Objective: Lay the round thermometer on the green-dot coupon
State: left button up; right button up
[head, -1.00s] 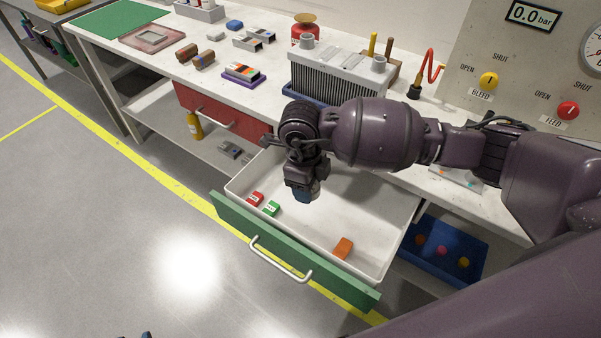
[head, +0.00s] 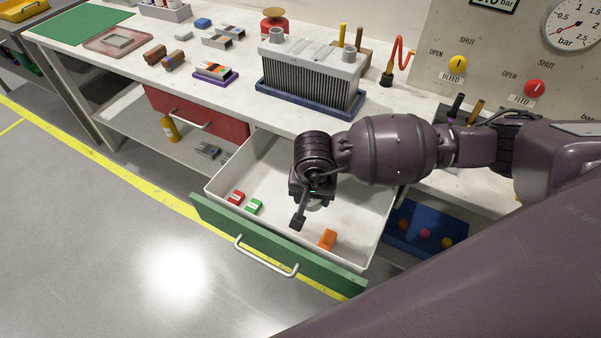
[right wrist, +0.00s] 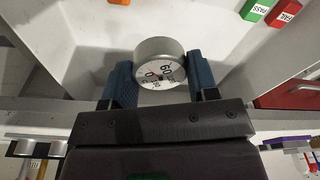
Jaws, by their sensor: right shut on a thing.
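My right gripper (right wrist: 161,85) is shut on the round thermometer (right wrist: 158,55), a short silver cylinder with a white dial marked 0 and 60. The blue fingers grip it from both sides. In the head view my right gripper (head: 312,205) is over the open drawer, and the arm hides most of the thermometer. I cannot make out the green-dot coupon; my right arm covers part of the bench at the right. My left gripper is not in view.
The white drawer (head: 222,181), with a green front, holds a red block (head: 236,198), a green block (head: 254,206) and an orange block (head: 327,239). A finned radiator (head: 308,77) stands on the bench behind. A blue bin (head: 402,236) sits below at right.

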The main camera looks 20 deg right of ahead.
aim_at(213, 69)
jog(key=z, duration=0.35)
jog(key=i+j+z, duration=0.15)
jog(key=j+z, duration=0.15)
jog(key=i+j+z, duration=0.25)
jog(key=j, duration=0.15)
jog(key=i+j+z, duration=0.2)
jog(key=j, duration=0.45)
jog(key=i+j, duration=0.1)
jog(key=j, duration=0.85)
jog(key=i+j+z, duration=0.1)
jog(key=j, duration=0.4)
